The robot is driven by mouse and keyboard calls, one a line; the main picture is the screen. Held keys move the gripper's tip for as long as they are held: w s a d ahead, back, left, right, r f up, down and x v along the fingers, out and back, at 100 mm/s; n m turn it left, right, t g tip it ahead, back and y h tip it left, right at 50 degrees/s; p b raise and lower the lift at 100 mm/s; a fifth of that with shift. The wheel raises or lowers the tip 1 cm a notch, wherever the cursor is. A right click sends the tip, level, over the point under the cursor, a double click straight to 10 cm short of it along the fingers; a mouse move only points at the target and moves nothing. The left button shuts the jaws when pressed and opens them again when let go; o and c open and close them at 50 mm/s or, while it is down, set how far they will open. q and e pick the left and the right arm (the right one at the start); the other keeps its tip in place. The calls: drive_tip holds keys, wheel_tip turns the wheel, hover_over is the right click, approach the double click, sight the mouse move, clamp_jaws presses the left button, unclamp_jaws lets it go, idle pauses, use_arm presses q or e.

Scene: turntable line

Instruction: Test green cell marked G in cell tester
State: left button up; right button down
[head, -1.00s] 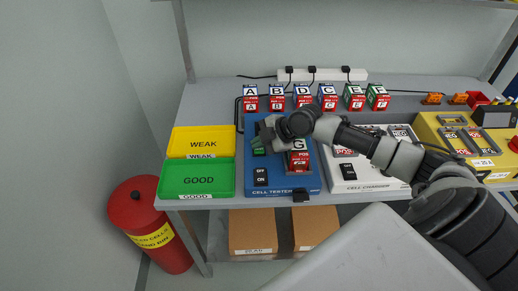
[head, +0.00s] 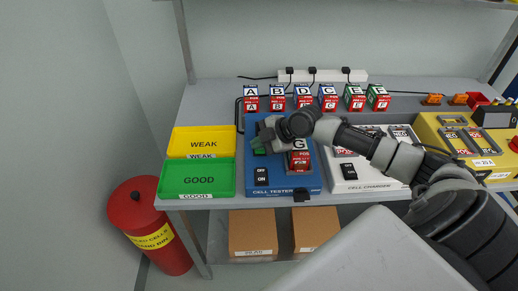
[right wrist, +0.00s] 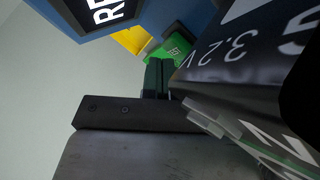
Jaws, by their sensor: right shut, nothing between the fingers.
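The cell marked G (head: 299,160) stands in the blue cell tester (head: 285,188), its red POS face toward me. My right gripper (head: 259,144) is shut and empty, low over the tester just left of the cell. Its wrist partly covers the tester's back and the area behind the cell. In the right wrist view the closed fingertips (right wrist: 156,78) show beside a large dark body marked 3.2 V (right wrist: 215,55), probably the cell. A black OFF/ON switch (head: 261,176) is on the tester's front left. The tester's reading is mostly hidden by the gripper. My left gripper is not in view.
A green GOOD tray (head: 197,193) and a yellow WEAK tray (head: 176,152) are left of the tester. The white cell charger (head: 370,187) is to the right, under my right arm. Several cells, including A (head: 250,103), stand along the back. A red bin (head: 136,212) stands on the floor.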

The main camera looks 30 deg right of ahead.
sight(261, 150)
drive_tip(key=shift+s+f+g, duration=0.3)
drive_tip(key=shift+f, duration=0.4)
drive_tip(key=shift+d+r+p, duration=0.25)
drive_tip(key=shift+r+p, duration=0.15)
drive_tip(key=shift+r, duration=0.3)
wheel_tip(261, 150, up, 5)
drive_tip(key=p, duration=0.4)
drive_tip(key=shift+w+r, duration=0.1)
drive_tip(key=shift+w, duration=0.05)
idle(0.4)
